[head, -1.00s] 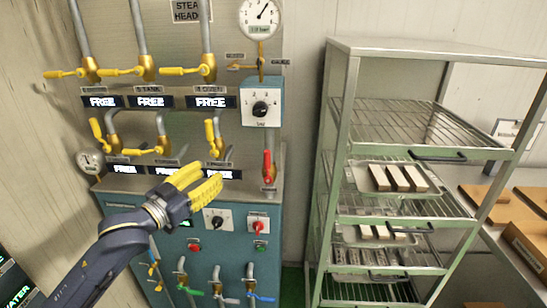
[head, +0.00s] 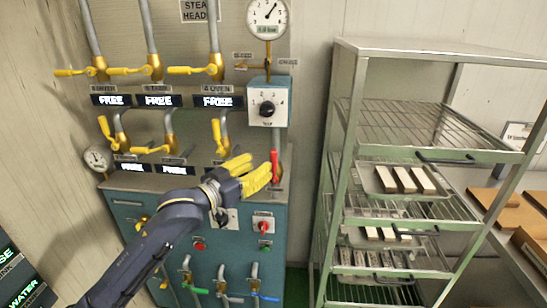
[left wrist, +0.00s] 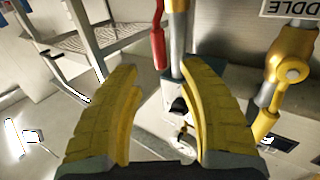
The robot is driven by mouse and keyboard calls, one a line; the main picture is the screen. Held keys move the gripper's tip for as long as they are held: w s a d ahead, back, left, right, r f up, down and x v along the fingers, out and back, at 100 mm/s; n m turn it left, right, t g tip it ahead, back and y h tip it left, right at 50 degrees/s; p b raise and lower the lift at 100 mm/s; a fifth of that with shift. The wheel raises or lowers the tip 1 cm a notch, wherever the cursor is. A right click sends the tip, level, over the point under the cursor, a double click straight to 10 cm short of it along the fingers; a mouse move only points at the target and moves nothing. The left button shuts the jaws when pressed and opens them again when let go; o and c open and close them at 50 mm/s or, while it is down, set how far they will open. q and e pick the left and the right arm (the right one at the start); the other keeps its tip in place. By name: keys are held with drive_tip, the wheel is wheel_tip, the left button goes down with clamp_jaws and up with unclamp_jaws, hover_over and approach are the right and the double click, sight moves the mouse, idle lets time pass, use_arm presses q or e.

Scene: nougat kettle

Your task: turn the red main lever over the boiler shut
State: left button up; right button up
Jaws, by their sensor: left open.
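The red main lever (head: 274,164) stands upright on a brass valve at the right side of the boiler panel. It also shows in the left wrist view (left wrist: 158,47), ahead of the fingers and a little left of the middle. My left gripper (head: 262,174) has yellow fingers and is just left of the lever in the head view. Its fingers (left wrist: 165,90) are spread with nothing between them. I cannot tell whether a finger touches the lever. My right gripper is in neither view.
Yellow-handled valves (head: 222,135) sit to the left of the red lever, under FREE displays (head: 217,102). A black rotary knob (head: 267,109) is above it. A small red switch (head: 263,227) is below. A metal rack (head: 347,150) with trays stands to the right.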

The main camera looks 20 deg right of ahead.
sight(271, 158)
use_arm(q)
drive_tip(key=shift+x, duration=3.55)
drive_tip(key=shift+o, duration=0.2)
clamp_jaws()
